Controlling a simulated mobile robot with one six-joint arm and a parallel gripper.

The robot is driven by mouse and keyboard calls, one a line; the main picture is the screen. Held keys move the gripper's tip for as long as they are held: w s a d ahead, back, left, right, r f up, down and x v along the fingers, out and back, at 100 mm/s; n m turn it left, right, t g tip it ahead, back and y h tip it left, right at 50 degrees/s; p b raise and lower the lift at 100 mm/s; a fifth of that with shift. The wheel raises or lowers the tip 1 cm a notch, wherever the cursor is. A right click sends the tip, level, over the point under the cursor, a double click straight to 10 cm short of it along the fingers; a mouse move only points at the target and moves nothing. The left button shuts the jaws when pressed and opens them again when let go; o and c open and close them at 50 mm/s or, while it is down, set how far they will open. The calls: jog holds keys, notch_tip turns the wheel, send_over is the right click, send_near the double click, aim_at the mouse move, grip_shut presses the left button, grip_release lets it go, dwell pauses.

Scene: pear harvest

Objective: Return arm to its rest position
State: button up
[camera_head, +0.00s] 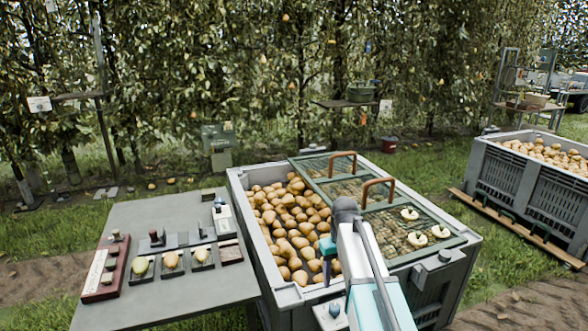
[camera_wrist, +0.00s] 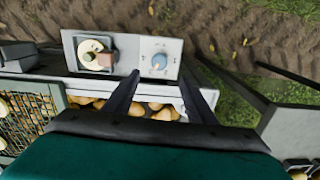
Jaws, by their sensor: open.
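My arm (camera_head: 372,280) reaches up over the near side of a large grey bin (camera_head: 240,200) and bends there. My gripper (camera_wrist: 160,80) is open and empty in the wrist view, its two dark fingers apart.
The bin holds many pears (camera_head: 290,215) and a green mesh lid (camera_head: 345,190) with brown handles. A grey table (camera_head: 150,212) with sample pears stands at left. Another pear bin (camera_head: 500,165) stands at right. Grass and pear trees lie behind.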

jog(key=s+f+g+p, duration=0.1)
jog(key=s+f+g, duration=0.1)
jog(key=s+f, duration=0.85)
jog(key=s+f+g+p, duration=0.1)
jog(key=s+f+g, duration=0.1)
jog(key=s+f, duration=0.8)
jog(key=s+f+m+p, duration=0.1)
jog(key=s+f, duration=0.7)
jog(key=s, duration=0.2)
jog(key=s+f+m+g+p, duration=0.1)
jog(key=s+f+m, duration=0.1)
jog(key=s+f, duration=0.5)
jog(key=shift+s+f, duration=0.35)
jog(key=shift+s, duration=1.6)
